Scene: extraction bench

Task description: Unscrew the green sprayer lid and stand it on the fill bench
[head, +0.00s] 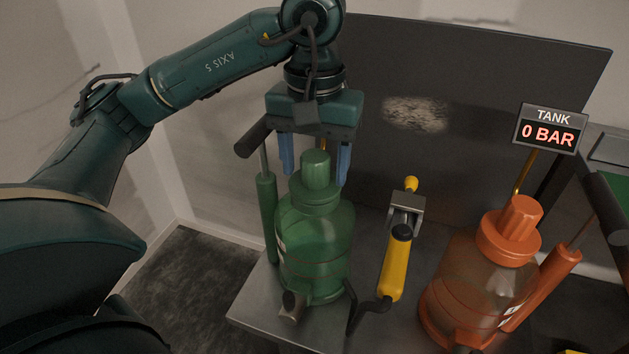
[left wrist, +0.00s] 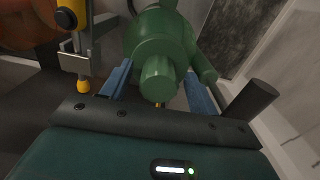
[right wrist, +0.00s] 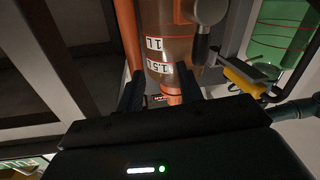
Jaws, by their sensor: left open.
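The green sprayer (head: 315,245) stands upright at the left of a grey metal bench (head: 262,305). Its green lid (head: 316,168) with a ribbed knob is on top of it. My left gripper (head: 314,178) is open above the sprayer, its blue fingers on either side of the knob. In the left wrist view the knob (left wrist: 158,78) sits between the spread fingers, with a gap visible beside it. My right gripper (right wrist: 160,98) shows in the right wrist view with its black fingers apart, in front of an orange sprayer with volume marks.
The orange sprayer (head: 480,275) stands to the right, with a yellow-handled spray lance (head: 396,265) between the two. A tank display (head: 548,128) reads 0 BAR. A dark panel (head: 450,70) stands behind.

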